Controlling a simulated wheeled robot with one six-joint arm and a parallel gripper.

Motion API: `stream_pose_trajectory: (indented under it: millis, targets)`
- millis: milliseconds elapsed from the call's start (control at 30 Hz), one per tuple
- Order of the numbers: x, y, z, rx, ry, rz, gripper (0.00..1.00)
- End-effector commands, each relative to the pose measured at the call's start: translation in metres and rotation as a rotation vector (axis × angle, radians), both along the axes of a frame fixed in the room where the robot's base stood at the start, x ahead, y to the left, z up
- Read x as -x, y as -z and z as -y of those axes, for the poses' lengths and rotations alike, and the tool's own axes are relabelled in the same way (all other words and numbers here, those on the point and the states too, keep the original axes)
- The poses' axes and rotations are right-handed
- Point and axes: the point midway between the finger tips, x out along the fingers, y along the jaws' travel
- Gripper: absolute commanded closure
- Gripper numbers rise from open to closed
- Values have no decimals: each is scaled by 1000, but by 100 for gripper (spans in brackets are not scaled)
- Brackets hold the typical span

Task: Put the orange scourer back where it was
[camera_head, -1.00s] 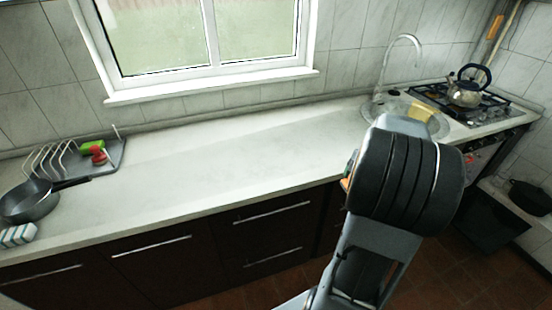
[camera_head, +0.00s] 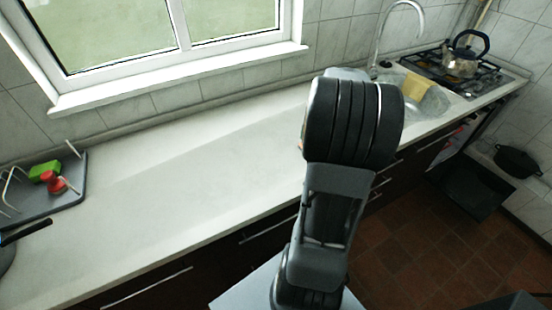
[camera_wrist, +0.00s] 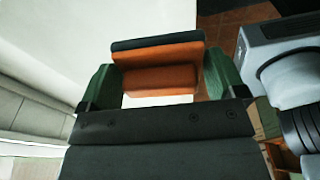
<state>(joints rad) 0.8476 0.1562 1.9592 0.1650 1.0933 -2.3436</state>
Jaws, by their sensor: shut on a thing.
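The orange scourer (camera_wrist: 160,79), orange with a dark layer on its far side, shows in the wrist view between the two green fingers of my gripper (camera_wrist: 157,84). My gripper is shut on it and holds it. The white counter is behind the scourer in that view. In the head view my arm hides the gripper and nearly all of the scourer.
A grey tray (camera_head: 62,202) with a green item (camera_head: 44,171) and a red item (camera_head: 57,185) stands at the left. The sink (camera_head: 428,98) holds a yellow thing (camera_head: 416,87). A kettle (camera_head: 461,60) sits on the hob. The middle counter (camera_head: 190,185) is clear.

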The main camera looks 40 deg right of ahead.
Motion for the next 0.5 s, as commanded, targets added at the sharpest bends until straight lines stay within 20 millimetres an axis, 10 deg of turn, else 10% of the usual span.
stream_pose_trajectory:
  millis: [500]
  targets:
    - [-79,67,-52,-2,-2,-2,36]
